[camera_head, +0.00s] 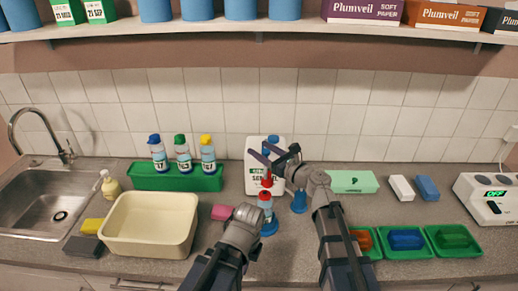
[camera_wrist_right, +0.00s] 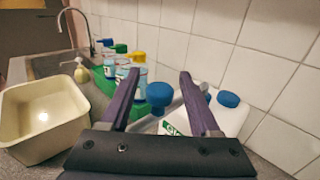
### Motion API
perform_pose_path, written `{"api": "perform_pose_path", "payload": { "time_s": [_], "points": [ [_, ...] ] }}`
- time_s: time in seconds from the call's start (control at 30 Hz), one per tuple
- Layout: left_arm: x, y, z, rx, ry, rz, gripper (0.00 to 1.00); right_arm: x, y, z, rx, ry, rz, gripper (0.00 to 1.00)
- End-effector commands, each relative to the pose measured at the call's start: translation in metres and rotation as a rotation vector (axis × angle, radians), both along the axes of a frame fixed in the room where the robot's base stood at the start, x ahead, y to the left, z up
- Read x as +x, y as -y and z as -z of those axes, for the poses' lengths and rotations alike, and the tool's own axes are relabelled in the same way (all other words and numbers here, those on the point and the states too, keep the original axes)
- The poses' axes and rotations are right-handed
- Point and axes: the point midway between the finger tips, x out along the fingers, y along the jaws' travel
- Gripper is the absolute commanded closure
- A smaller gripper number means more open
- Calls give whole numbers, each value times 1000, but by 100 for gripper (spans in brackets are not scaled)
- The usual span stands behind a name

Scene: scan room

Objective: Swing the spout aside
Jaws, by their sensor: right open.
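The spout (camera_head: 36,110) is a curved metal gooseneck tap at the far left, rising behind the steel sink (camera_head: 45,203) with its outlet over the basin. It also shows in the right wrist view, far off at the upper left (camera_wrist_right: 88,28). My right gripper (camera_head: 257,149) is open, its two purple fingers in front of a white jug (camera_head: 252,178) with a blue cap, well to the right of the spout. The fingers also frame the right wrist view (camera_wrist_right: 158,76), apart from the spout. My left forearm shows at the bottom middle, but its gripper's fingers are hidden.
A cream tub (camera_head: 150,222), a soap bottle (camera_head: 110,184) and a green rack (camera_head: 150,180) of capped bottles stand between the sink and my arms. A red-capped bottle (camera_head: 265,200) stands near my left wrist. A shelf (camera_head: 200,28) runs above.

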Motion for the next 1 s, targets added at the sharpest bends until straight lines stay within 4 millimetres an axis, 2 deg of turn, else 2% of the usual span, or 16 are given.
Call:
{"api": "perform_pose_path", "payload": {
  "time_s": [0.13, 0.47, 1.0],
  "points": [
    [0, 0, 0, 0, 0, 0, 100, 8, -8, 0, -1, 1, 0, 37],
    [0, 0, 0, 0, 0, 0, 100, 9, -10, 0, -1, 1, 0, 37],
    [0, 0, 0, 0, 0, 0, 100, 9, -10, 0, -1, 1, 0, 98]
  ]
}}
